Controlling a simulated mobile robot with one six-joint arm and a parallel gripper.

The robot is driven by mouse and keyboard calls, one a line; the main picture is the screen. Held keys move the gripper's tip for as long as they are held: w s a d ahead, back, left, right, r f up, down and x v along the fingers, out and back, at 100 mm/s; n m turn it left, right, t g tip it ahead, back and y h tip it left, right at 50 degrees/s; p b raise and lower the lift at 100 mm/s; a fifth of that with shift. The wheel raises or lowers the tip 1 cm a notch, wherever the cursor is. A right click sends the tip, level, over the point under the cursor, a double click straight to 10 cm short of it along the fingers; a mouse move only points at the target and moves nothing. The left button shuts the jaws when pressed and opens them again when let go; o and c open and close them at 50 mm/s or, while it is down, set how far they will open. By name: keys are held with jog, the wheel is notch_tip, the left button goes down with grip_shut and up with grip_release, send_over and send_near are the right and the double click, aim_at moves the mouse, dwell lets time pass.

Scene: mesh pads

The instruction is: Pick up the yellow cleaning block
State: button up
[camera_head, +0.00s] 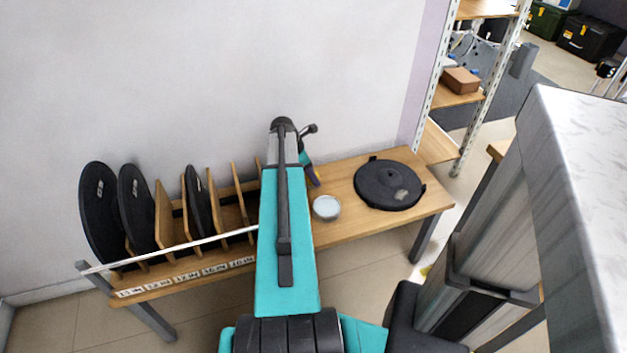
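No yellow cleaning block can be made out with certainty. A small yellow patch (425,270) shows low behind the right bench leg, partly hidden and too small to identify. A small pale beige patch (401,195) shows on the round black disc (380,180) at the right end of the bench. My teal arm reaches up the middle of the picture and covers part of the bench. My gripper cannot be made out; the arm blocks the view beyond it.
The wooden bench (345,215) stands against the wall. A white-topped bowl (327,207) sits just right of my arm. Several black discs (98,212) stand upright between wooden dividers at left. Shelving (455,100) stands behind right; a pale-topped grey structure (570,160) fills the right.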

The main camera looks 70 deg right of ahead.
jog(key=shift+x, duration=0.85)
jog(key=c, duration=1.2)
jog(key=shift+o, duration=0.2)
jog(key=shift+r, duration=0.1)
notch_tip(320, 180, up, 10)
jog(key=shift+f+p, duration=0.1)
jog(key=shift+p, duration=0.55)
